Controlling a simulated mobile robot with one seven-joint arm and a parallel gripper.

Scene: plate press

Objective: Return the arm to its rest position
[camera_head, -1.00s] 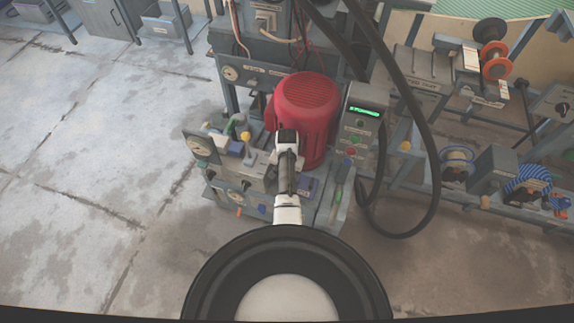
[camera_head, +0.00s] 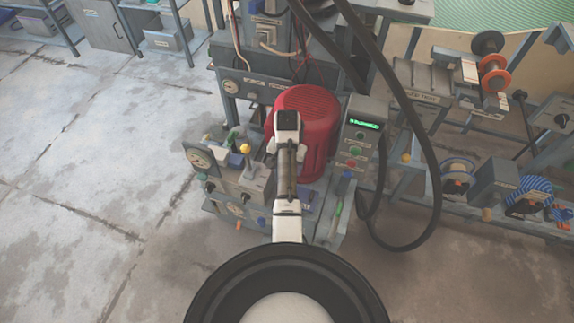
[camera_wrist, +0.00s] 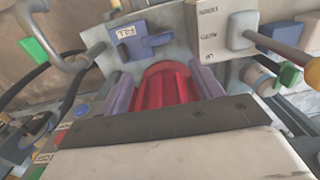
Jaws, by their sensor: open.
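My arm reaches forward from the bottom middle of the head view. My gripper (camera_head: 287,121) is at its far end, in front of the red ribbed motor housing (camera_head: 318,104); its fingers are hard to make out there. The wrist view looks past a pale body with a dark strip at a red ribbed thing (camera_wrist: 166,84) between two lavender pieces. My gripper is open, and I see nothing held. I cannot tell whether it touches anything. A grey bench machine stands around it, with a gauge (camera_head: 200,159) and a yellow-knobbed lever (camera_head: 245,149).
A control box (camera_head: 360,138) with a lit green display stands right of the red housing. A thick black hose (camera_head: 432,170) loops beside it. Shelves with spools (camera_head: 494,81) stand at the right. The concrete floor (camera_head: 80,190) at the left is clear.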

